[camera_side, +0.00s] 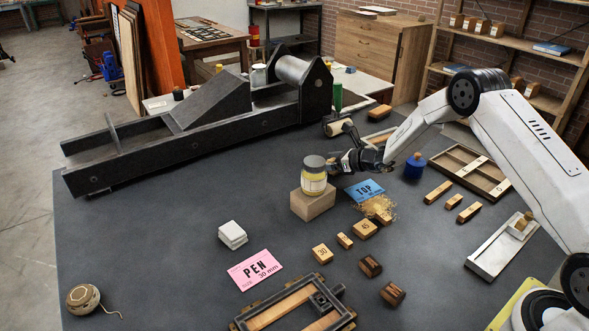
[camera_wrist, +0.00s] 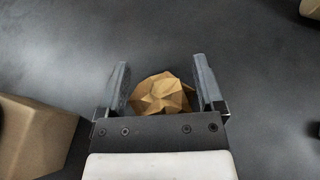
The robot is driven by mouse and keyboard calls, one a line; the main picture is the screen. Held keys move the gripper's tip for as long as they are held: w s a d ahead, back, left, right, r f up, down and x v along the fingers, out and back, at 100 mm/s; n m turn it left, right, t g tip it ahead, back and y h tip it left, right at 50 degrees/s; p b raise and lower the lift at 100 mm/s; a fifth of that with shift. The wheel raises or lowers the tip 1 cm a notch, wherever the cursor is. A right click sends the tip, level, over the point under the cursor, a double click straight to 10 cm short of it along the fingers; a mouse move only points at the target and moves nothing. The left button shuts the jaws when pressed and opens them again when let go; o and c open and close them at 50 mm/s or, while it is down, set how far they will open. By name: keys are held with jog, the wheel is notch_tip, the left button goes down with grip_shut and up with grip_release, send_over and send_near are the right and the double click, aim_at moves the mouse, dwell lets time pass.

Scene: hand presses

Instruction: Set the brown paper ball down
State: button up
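In the wrist view the brown paper ball (camera_wrist: 162,97), creased and faceted, sits between the two fingers of my gripper (camera_wrist: 161,85). The fingers are close along both its sides, and its lower part is hidden by the gripper body. In the side view my gripper (camera_side: 341,162) is low over the dark table, just behind and right of the jar.
The blue TOP card (camera_side: 364,190) and wood shavings (camera_side: 379,209) lie nearby. A large dark press (camera_side: 200,135) stands behind. The table's left middle is clear.

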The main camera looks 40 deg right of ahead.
jog(key=shift+s+r, duration=0.1)
jog(key=shift+r, duration=0.05)
jog(key=shift+v, duration=5.9)
jog(key=s+a+n+g, duration=0.1)
jog(key=a, duration=0.1)
jog(key=s+a+n+g+y, duration=0.1)
jog(key=a+n, duration=0.1)
jog(key=s+a+n+g+y, duration=0.1)
jog(key=s+a+n, duration=0.1)
jog(key=shift+a+r+g, duration=0.25)
jog(key=shift+r+g, duration=0.05)
jog(key=shift+r, duration=0.05)
jog(key=s+a+r+n+g+h, duration=0.2)
jog(key=s+a+n+g+h, duration=0.1)
jog(key=s+n, duration=0.7)
jog(key=s+a+r+n+g+h, duration=0.1)
jog(key=s+a+n+g+h, duration=0.2)
jog(key=s+n, duration=0.8)
jog(key=n+h, duration=0.1)
jog(key=n, duration=0.4)
jog(key=shift+a+r, duration=0.15)
jog(key=shift+r, duration=0.2)
